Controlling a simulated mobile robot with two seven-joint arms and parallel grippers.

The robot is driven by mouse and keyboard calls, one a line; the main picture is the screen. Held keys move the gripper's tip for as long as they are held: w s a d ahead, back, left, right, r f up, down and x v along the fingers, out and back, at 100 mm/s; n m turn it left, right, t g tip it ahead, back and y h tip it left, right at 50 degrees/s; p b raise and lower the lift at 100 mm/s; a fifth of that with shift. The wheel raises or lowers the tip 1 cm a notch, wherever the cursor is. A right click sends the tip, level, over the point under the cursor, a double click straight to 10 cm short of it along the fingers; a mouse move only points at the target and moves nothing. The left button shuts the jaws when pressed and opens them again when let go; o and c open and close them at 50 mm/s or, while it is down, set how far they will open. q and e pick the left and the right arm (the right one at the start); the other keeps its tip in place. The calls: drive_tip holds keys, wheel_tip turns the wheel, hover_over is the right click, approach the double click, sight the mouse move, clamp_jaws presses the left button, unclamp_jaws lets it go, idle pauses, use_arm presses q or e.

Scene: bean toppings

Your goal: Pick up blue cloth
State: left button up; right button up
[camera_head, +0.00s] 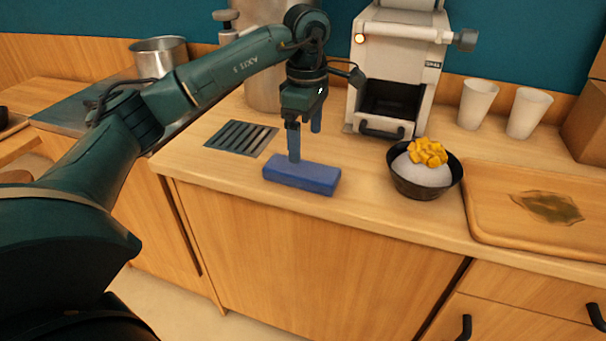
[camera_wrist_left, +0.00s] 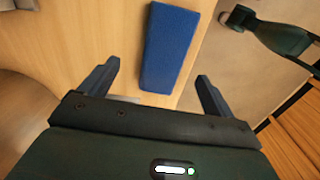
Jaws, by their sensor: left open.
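The blue cloth (camera_head: 303,177) is a flat, block-shaped piece lying near the front edge of the wooden counter in the head view. My left gripper (camera_head: 305,142) points down just above and behind it, with its fingers apart and nothing between them. In the left wrist view the cloth (camera_wrist_left: 168,46) lies ahead of the open fingers of my left gripper (camera_wrist_left: 158,84), roughly between their lines. My right gripper is not in the head view.
A dark bowl (camera_head: 424,188) with white and yellow food stands right of the cloth. A wooden tray (camera_head: 490,225) is farther right. A white machine (camera_head: 345,122) and two white cups (camera_head: 477,104) stand behind. A metal grate (camera_head: 241,138) lies left of the cloth.

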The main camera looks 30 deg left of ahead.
sight(302, 167)
use_arm(q)
drive_tip(key=shift+f, duration=0.85)
drive_tip(key=f, duration=0.2)
drive_tip(key=s+f, duration=0.1)
drive_tip(key=f, duration=0.1)
drive_tip(key=shift+a+f, duration=0.1)
drive_tip(key=shift+a, duration=0.1)
drive_tip(key=shift+f, duration=0.55)
drive_tip(key=shift+c, duration=0.4)
drive_tip(key=shift+w, duration=0.1)
drive_tip(key=c, duration=1)
drive_tip(key=shift+r, duration=0.1)
wheel_tip(302, 167, up, 10)
